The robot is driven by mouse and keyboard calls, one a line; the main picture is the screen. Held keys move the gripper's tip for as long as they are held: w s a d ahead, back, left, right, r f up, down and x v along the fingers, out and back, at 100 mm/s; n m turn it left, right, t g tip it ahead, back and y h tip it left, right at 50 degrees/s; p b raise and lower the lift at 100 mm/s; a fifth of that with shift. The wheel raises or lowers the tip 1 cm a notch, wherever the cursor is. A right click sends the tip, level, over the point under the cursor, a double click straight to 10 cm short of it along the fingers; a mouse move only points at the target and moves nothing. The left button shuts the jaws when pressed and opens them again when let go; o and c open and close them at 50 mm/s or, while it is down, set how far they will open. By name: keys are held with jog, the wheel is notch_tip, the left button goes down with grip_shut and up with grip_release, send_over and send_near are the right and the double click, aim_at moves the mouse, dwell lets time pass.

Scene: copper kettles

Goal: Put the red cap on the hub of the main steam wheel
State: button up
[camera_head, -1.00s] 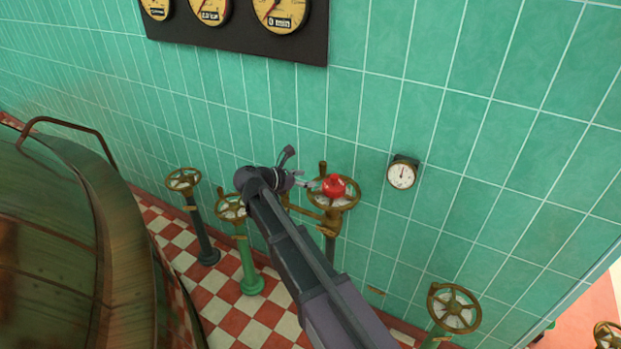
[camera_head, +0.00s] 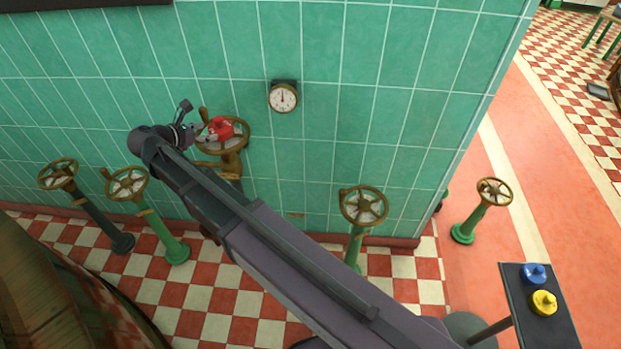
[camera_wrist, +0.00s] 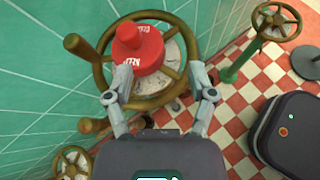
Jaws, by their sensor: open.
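The red cap (camera_head: 222,127), with white lettering, sits over the middle of the brass-rimmed wheel (camera_head: 245,138) against the green tiled wall. It also shows in the wrist view (camera_wrist: 137,50), over the hub of the wheel (camera_wrist: 187,48), whose pale spoked face shows below it. The cap hides the hub, so I cannot tell how fully it is seated. My gripper (camera_head: 203,133) is at the cap's left in the head view. In the wrist view my gripper (camera_wrist: 160,77) is open, its fingers spread and apart from each other, the left fingertip close to the cap's lower edge.
Other valve wheels stand at left (camera_head: 58,174) and (camera_head: 127,184), and right (camera_head: 363,206) and (camera_head: 494,191). A small gauge (camera_head: 283,97) is on the wall. A dark tray (camera_head: 512,280) holds a blue cap (camera_head: 535,273) and a yellow cap (camera_head: 544,302). The checkered floor has clear room.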

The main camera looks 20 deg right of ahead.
jog(key=s+d+f+m+g+y, duration=0.25)
jog(key=d+m, duration=0.25)
jog(key=d, duration=0.3)
jog(key=s+d+f+m+g+y, duration=0.1)
jog(key=s+d+f+m+g, duration=0.25)
jog(key=d+m, duration=0.4)
jog(key=s+d+f+m+g+y, duration=0.1)
jog(key=s+d+f+m+y, duration=0.1)
jog(key=s+d+m, duration=0.3)
jog(key=s+d+f+m+g+y, duration=0.1)
jog(key=s+d+m+y, duration=0.3)
jog(key=s+d+m, duration=0.2)
jog(key=shift+s+d+f+m, duration=0.3)
jog(key=shift+s+f+m, duration=0.05)
jog(key=shift+s, duration=0.1)
dwell(0.4)
dwell(0.4)
